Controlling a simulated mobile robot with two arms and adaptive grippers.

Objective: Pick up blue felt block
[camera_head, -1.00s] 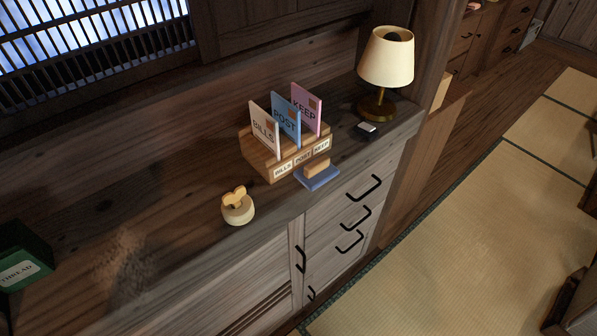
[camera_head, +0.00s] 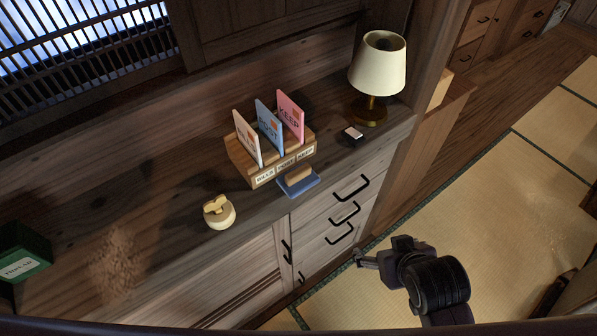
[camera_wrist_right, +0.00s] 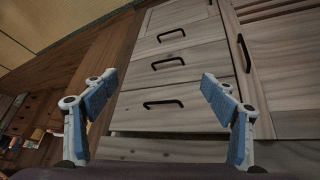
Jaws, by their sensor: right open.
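The blue felt block (camera_head: 299,186) lies flat at the front edge of the dresser top, with a tan wooden piece on its upper side. It sits just in front of the wooden letter holder. My right gripper (camera_head: 362,258) is in front of the dresser, below and to the right of the block, and holds nothing. In the right wrist view its two blue-padded fingers (camera_wrist_right: 158,90) are wide apart, facing the drawer fronts. The block does not show in that view. My left gripper is not in view.
The letter holder (camera_head: 263,178) carries upright cards. A lamp (camera_head: 378,65), a small dark box (camera_head: 353,136), a round cream pot (camera_head: 219,213) and a green thread box (camera_head: 22,253) stand on the dresser top (camera_head: 160,235). Black drawer handles (camera_head: 351,187) stick out below the block.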

